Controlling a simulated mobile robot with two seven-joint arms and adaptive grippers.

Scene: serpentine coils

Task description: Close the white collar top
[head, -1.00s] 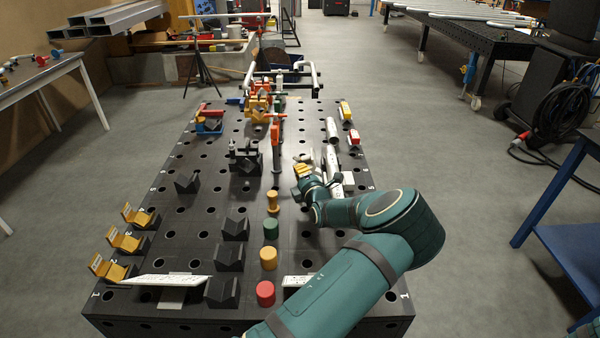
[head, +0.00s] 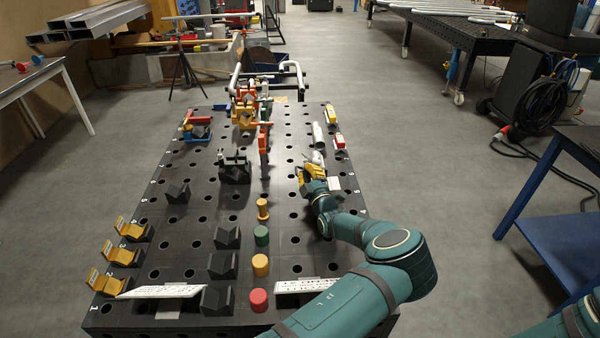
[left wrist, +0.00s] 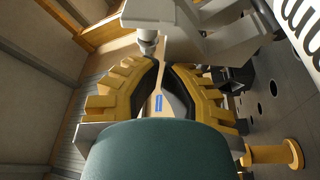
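My left gripper (head: 312,172) is over the right half of the dark table, beside a small white part (head: 318,158) just beyond its fingers. This part may be the collar, but it is small and partly hidden. In the left wrist view, the yellow fingers (left wrist: 161,62) with black pads come together at their tips, with nothing seen held between them. A pale collar-like body (left wrist: 150,14) with a small round knob (left wrist: 148,43) sits just beyond the tips. Whether the tips touch the knob, I cannot tell. My right gripper is not in view.
The black table (head: 215,180) is full of holes. A red cylinder (head: 258,300), an orange cylinder (head: 260,265) and a green cylinder (head: 261,236) stand left of my arm. A pale grey tube (head: 318,135) lies beyond the gripper. A white placard (head: 335,183) is at its right.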

